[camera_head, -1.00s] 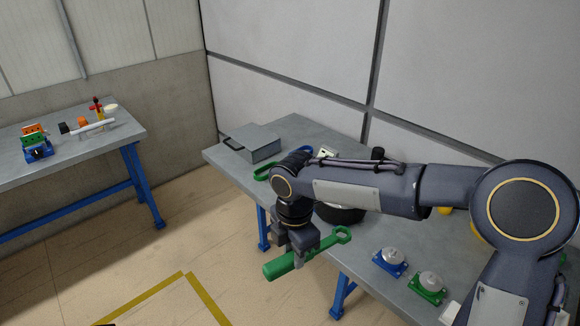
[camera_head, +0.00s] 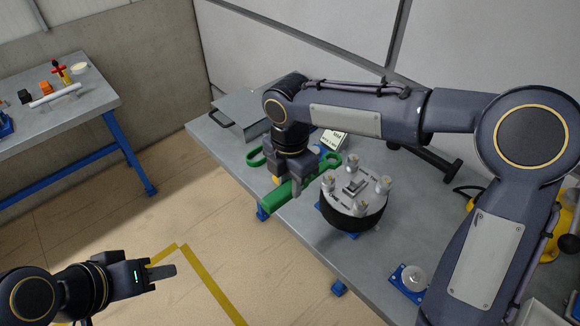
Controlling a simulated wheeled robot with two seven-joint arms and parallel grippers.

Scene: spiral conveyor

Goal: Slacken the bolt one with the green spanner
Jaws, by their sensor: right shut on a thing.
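My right gripper (camera_head: 290,180) is shut on the green spanner (camera_head: 275,204), holding it by the handle above the near left part of the bench. The spanner's ring end (camera_head: 333,158) points right and reaches just behind the round bolt fixture. That fixture (camera_head: 352,212) is a dark drum with a silver top carrying several upright bolts and small labels. The labels are too small for me to tell which is bolt one. A bolt (camera_head: 327,182) stands on the drum's left side, near the spanner. My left gripper (camera_head: 165,277) is at the lower left over the floor, away from the bench; its jaw opening is unclear.
The grey bench (camera_head: 262,235) holds a grey metal case (camera_head: 250,112), a green ring-shaped tool end (camera_head: 257,157), a white label card (camera_head: 333,139) and a blue-based part (camera_head: 410,279). A second bench (camera_head: 75,113) with small parts stands left. Open floor lies between them.

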